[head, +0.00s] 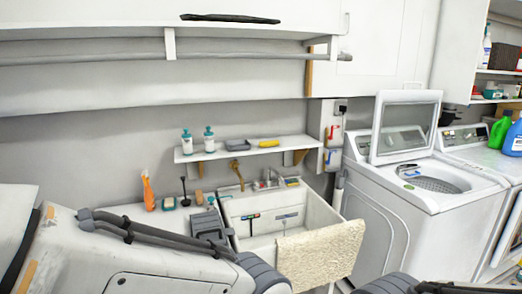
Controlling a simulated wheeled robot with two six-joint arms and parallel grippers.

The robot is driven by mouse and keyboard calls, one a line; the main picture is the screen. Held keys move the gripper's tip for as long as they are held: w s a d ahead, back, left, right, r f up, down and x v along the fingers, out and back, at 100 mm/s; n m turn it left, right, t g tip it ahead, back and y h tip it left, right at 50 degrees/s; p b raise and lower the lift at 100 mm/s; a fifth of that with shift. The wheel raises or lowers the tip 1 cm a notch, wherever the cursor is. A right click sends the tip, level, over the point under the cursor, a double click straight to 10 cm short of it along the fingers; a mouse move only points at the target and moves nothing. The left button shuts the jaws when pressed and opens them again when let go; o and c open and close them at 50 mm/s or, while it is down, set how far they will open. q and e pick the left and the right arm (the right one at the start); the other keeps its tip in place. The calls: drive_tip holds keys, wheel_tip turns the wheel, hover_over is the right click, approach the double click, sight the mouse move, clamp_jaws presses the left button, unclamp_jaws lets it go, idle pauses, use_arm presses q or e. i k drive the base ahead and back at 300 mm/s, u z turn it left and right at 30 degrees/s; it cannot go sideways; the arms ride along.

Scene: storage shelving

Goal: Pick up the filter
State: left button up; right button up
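I cannot tell for certain which thing is the filter. A small dark grey tray-like object (236,145) lies on the wall shelf (210,153), beside a yellow object (269,142). Another grey object (209,226) lies on the counter left of the sink, partly hidden by my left arm. My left arm crosses the lower left of the head view, and its gripper is out of view. Only a dark piece of my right arm shows at the bottom right edge; its gripper is out of view too.
A white sink (322,212) has a beige towel (318,253) over its front. An orange spray bottle (148,192) stands on the counter. Two pump bottles (209,139) stand on the shelf. At right, a washer (405,203) has its lid (406,125) raised. A cabinet and rail hang above.

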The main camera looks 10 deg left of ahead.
sight(187, 137)
drive_tip(key=z, duration=0.35)
drive_tip(key=k, duration=0.55)
drive_tip(key=z, duration=0.35)
drive_tip(key=i, duration=1.55)
drive_tip(key=u, duration=1)
drive_tip(key=i, duration=0.9)
drive_tip(key=u, duration=1.55)
drive_tip(key=i, duration=0.5)
drive_tip(key=u, duration=0.4)
